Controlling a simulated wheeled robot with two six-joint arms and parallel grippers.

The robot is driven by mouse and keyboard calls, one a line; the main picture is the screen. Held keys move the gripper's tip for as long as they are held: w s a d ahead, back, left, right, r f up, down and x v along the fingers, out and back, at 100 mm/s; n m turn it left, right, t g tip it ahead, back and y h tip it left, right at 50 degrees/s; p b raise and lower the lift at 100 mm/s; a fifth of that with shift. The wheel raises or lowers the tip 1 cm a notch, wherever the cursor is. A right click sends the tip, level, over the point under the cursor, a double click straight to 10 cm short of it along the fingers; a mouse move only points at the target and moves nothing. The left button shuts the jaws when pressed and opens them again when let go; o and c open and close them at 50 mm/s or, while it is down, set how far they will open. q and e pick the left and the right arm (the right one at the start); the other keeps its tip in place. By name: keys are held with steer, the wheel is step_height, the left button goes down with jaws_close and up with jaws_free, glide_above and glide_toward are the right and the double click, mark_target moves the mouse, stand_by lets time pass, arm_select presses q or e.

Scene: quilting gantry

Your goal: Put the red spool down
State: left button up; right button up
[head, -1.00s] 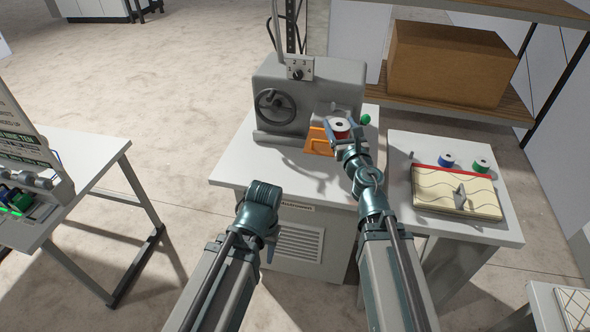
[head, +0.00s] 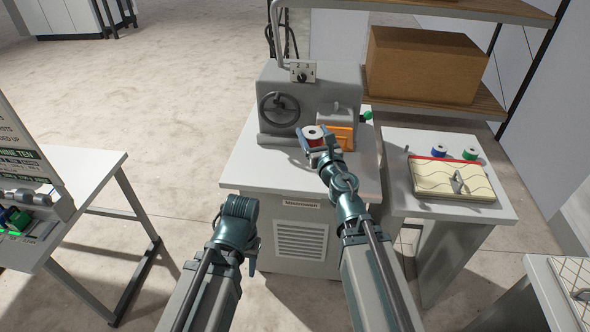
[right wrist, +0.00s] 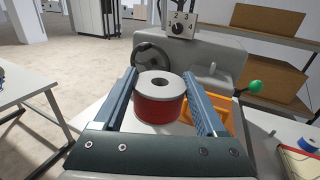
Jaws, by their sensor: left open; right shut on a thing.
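The red spool (head: 314,134) has white flanges and a hole in its top. It sits upright between the fingers of my right gripper (head: 317,139), in front of the grey machine. Whether the spool touches the tabletop cannot be told. My left gripper (head: 240,207) is open and empty, low in front of the white cabinet; its fingers are hard to make out.
The grey machine (head: 325,82) with a handwheel and an orange part (head: 340,136) stands on the white cabinet top (head: 250,170). A side table (head: 465,215) at right holds a blue spool (head: 439,152), a green spool (head: 470,154) and a quilted pad (head: 445,180). The cabinet top's front left is clear.

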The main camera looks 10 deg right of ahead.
mark_target(311, 143)
steer(key=shift+s+a+f, duration=0.15)
steer(key=shift+a+f, duration=0.1)
steer(key=shift+a, duration=0.1)
steer(key=shift+a+f+b, duration=0.15)
steer(key=shift+f+b, duration=0.05)
steer(key=shift+b, duration=0.35)
steer(key=shift+d+f+b, duration=0.45)
steer(key=shift+f+b, duration=0.1)
steer(key=shift+f, duration=0.2)
steer(key=shift+a+f+b, duration=0.15)
steer(key=shift+f+b, duration=0.15)
steer(key=shift+b, duration=0.1)
arm_select(q)
step_height(311, 143, down, 18)
steer(key=b, duration=1.4)
steer(key=shift+a+r+b, duration=0.25)
steer(key=shift+b, duration=0.05)
arm_select(e)
step_height(311, 143, down, 15)
steer(key=shift+w+r, duration=0.2)
steer(key=shift+w, duration=0.1)
